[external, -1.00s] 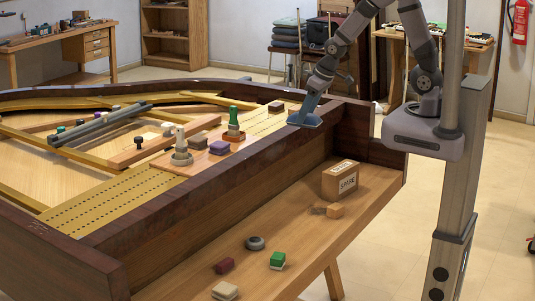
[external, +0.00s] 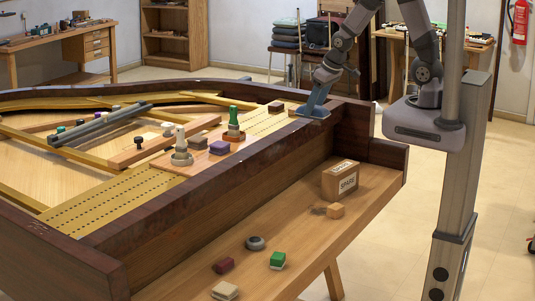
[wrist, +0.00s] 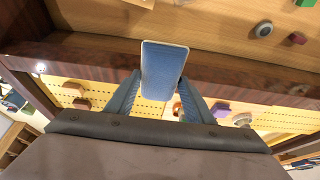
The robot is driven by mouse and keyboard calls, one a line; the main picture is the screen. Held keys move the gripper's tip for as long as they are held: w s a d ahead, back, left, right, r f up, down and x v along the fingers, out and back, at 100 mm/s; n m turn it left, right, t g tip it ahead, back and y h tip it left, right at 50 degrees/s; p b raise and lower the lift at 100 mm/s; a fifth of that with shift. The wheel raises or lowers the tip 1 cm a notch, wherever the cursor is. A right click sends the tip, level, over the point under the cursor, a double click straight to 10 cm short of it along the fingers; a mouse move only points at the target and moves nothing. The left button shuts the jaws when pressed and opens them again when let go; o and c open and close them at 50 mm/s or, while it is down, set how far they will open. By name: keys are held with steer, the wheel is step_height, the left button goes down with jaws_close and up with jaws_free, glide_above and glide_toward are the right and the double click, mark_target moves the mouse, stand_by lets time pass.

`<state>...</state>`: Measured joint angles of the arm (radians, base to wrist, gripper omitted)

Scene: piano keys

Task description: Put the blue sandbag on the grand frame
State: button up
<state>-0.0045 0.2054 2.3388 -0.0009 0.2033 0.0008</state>
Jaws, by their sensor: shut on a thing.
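The blue sandbag (external: 312,111) is at the tip of my gripper (external: 317,104), over the dark wooden rim at the right end of the piano case. In the wrist view the sandbag (wrist: 164,68) is a flat, pale-edged blue slab between my two fingers, which are shut on it. It overlaps the dark rim there; whether it touches the rim I cannot tell. The gold grand frame (external: 112,197), with rows of small holes, lies inside the case, left of my gripper.
A green-topped piece (external: 233,118), a purple block (external: 219,147) and a white-topped piece (external: 180,140) stand inside the case. Below the rim, a wooden shelf (external: 305,240) holds a cardboard box (external: 340,180), a green block (external: 277,259) and a grey ring (external: 256,243).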

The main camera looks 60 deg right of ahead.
steer(key=s+a+f+n+y+b, duration=0.1)
steer(key=s+a+f+b, duration=0.1)
steer(key=a+f+b, duration=0.3)
steer(key=s+a+f+n+b, duration=0.1)
steer(key=s+a+f+n, duration=0.15)
steer(key=f, duration=0.55)
steer(key=s+a+f+n+y+b, duration=0.1)
steer(key=a+f, duration=0.3)
steer(key=a, duration=0.4)
steer(key=s+a+f+n+g+y+b, duration=0.1)
steer(key=a+f+n+b, duration=0.2)
steer(key=a, duration=0.6)
steer(key=shift+f+n, duration=0.75)
steer(key=shift+f, duration=0.05)
steer(key=shift+f, duration=0.1)
step_height(320, 180, down, 5)
steer(key=b, duration=0.3)
steer(key=shift+d+f+b, duration=0.1)
steer(key=shift+f+b, duration=0.05)
steer(key=shift+b, duration=0.15)
steer(key=shift+f, duration=2.25)
steer(key=shift+f+b, duration=0.15)
steer(key=shift+b, duration=0.2)
steer(key=o, duration=1.3)
